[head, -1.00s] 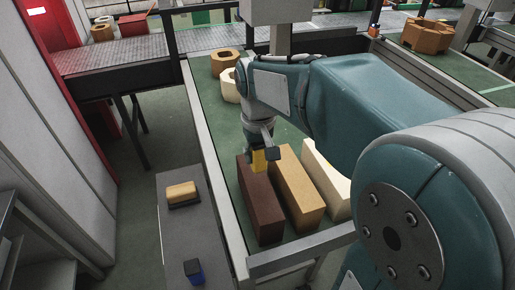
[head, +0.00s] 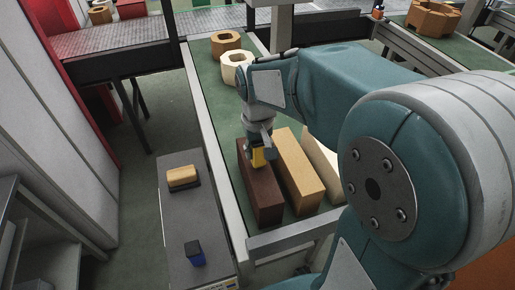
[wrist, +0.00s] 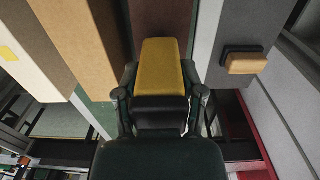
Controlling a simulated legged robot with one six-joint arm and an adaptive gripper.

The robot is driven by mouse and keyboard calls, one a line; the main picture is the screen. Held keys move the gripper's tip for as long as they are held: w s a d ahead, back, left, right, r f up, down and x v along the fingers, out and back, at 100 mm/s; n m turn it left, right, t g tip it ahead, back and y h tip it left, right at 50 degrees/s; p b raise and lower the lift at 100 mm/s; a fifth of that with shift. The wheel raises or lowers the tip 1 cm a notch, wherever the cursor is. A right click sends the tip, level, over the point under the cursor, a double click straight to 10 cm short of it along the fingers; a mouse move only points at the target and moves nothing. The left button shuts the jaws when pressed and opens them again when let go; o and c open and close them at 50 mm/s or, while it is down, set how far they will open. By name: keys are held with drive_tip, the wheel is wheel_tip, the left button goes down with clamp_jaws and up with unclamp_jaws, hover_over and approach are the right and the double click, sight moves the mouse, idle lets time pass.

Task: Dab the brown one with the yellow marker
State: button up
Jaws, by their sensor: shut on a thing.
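The brown block (head: 263,196) is a long dark brick lying at the left edge of the green-topped table. It also shows beyond the marker in the wrist view (wrist: 160,17). My gripper (head: 261,146) points down over the far half of the brown block. It is shut on the yellow marker (head: 258,158), a yellow block with a black part between my fingers in the wrist view (wrist: 160,70). The marker's low end is over the brown block's top. I cannot tell whether they touch.
A tan block (head: 302,178) and a cream block (head: 322,158) lie to the right. The cream one shows a small yellow patch in the wrist view (wrist: 8,54). A grey side stand (head: 185,220) holds a tan-and-black block (head: 183,178) and a blue-and-black block (head: 194,252). Hollow rings (head: 236,67) stand behind.

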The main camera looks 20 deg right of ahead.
drive_tip(key=shift+f, duration=0.5)
idle(1.5)
drive_tip(key=shift+r, duration=3.55)
